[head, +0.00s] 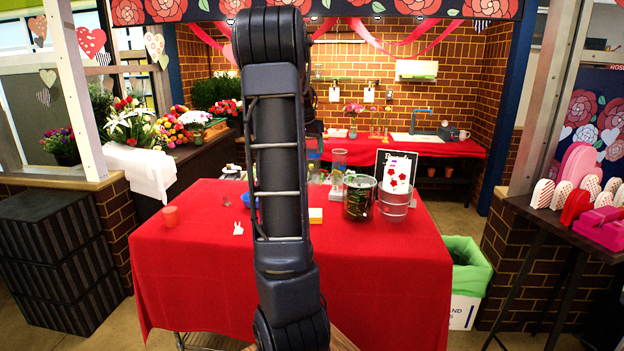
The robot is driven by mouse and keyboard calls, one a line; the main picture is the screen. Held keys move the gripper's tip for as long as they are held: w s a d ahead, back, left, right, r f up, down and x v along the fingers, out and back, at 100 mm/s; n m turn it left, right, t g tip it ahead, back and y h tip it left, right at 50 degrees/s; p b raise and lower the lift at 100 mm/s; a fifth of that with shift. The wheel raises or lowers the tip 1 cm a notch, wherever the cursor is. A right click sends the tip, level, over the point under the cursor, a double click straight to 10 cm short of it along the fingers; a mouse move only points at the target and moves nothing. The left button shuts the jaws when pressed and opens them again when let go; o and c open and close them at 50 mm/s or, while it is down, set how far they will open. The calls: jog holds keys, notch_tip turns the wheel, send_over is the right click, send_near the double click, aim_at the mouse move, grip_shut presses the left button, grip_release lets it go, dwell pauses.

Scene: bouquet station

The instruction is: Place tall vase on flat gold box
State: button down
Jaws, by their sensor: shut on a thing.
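My own arm stands upright through the middle of the head view and hides part of the red-draped table (190,270). My gripper is not visible; it is hidden behind the arm or out of frame. A tall, clear glass vessel (338,160), possibly the tall vase, shows just right of the arm toward the back of the table. I cannot tell whether anything touches or holds it. A small, low, yellow-and-white block (315,215) lies on the table right of the arm. I cannot tell whether it is the flat gold box.
A dark round container (358,198) and a clear glass bucket (395,203) stand on the right of the table, with a floral card (397,170) behind. The table's front is clear. A green-lined bin (467,270) stands right.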

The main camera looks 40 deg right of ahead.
aim_at(312, 175)
notch_tip(312, 175, down, 12)
dwell(0.6)
jog(key=shift+f, duration=0.1)
jog(key=shift+c, duration=2)
grip_release()
jog(key=v, duration=1.2)
jog(key=s+a+r+n+t+y, duration=0.1)
jog(key=s+a+r+n+y, duration=0.15)
jog(key=a, duration=1.05)
jog(key=s+a+f+n+t+y, duration=0.1)
jog(key=s+a+n, duration=0.4)
jog(key=s+a, duration=0.5)
jog(key=s+a+f+n, duration=0.3)
jog(key=s+a+n, duration=0.3)
jog(key=s+a, duration=0.4)
jog(key=a, duration=0.6)
jog(key=shift+f+t+y, duration=0.35)
jog(key=shift+t, duration=0.05)
